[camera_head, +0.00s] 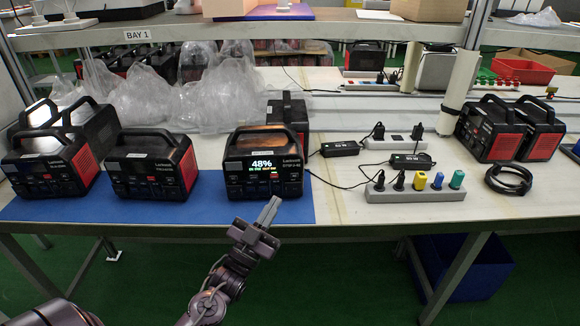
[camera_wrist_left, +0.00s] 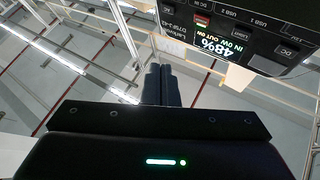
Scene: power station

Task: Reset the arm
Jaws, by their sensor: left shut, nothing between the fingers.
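My left gripper (camera_head: 270,210) is shut and empty. It is raised at the front edge of the table, just in front of and below a black power station (camera_head: 264,183) whose lit screen reads 48%. In the left wrist view the shut fingers (camera_wrist_left: 161,84) point away from the camera. The power station (camera_wrist_left: 255,30) shows there at the top right, with a visible gap between it and the fingers. My right gripper is not in view.
Other power stations (camera_head: 153,178) stand on the blue mat (camera_head: 215,211) at left and at the right end (camera_head: 490,143). A power strip (camera_head: 410,192) with several plugs and a coiled black cable (camera_head: 508,181) lie to the right. Clear plastic bags (camera_head: 150,95) lie behind. Green floor is open in front.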

